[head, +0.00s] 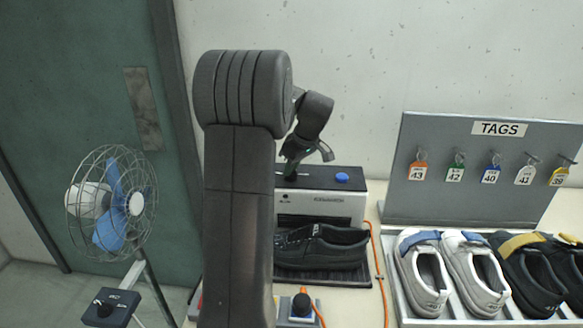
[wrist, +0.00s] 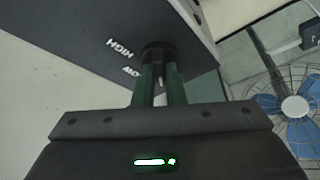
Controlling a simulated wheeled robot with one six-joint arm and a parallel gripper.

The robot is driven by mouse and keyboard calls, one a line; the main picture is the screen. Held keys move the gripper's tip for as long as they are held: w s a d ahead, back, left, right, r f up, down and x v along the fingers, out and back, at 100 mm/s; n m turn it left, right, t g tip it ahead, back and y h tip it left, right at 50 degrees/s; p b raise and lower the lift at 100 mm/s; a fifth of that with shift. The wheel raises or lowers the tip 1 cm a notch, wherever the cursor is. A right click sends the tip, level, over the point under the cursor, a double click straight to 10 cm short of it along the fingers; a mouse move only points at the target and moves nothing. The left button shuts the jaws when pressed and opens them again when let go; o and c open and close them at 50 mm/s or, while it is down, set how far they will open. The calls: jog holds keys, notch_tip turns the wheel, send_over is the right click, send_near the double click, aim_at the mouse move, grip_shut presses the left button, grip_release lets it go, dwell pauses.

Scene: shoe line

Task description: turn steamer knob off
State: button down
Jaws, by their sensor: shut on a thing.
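The steamer (head: 352,205) is a black and silver box at the back of the table, with a blue button on top. Its dark round knob (wrist: 157,51) shows in the wrist view on the dark panel, beside the upside-down words HIGH and LOW. My gripper (wrist: 159,78) is shut on the knob, one green finger on each side. In the head view my gripper (head: 291,167) is at the left of the steamer's top, and I cannot make out the knob there. Any OFF mark is hidden or out of view.
A black shoe (head: 320,248) sits on a dark tray in front of the steamer. An orange cable (head: 379,270) runs down its right side. A rack of shoes (head: 400,300) and a TAGS board (head: 470,190) stand at right. A fan (head: 112,203) stands at left.

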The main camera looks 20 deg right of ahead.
jog(key=shift+n+y, duration=0.3)
jog(key=shift+n, duration=0.3)
jog(key=c, duration=1.5)
grip_release()
jog(key=b+v, duration=0.1)
jog(key=v, duration=1.2)
jog(key=shift+d+r, duration=0.1)
jog(key=shift+r, duration=0.3)
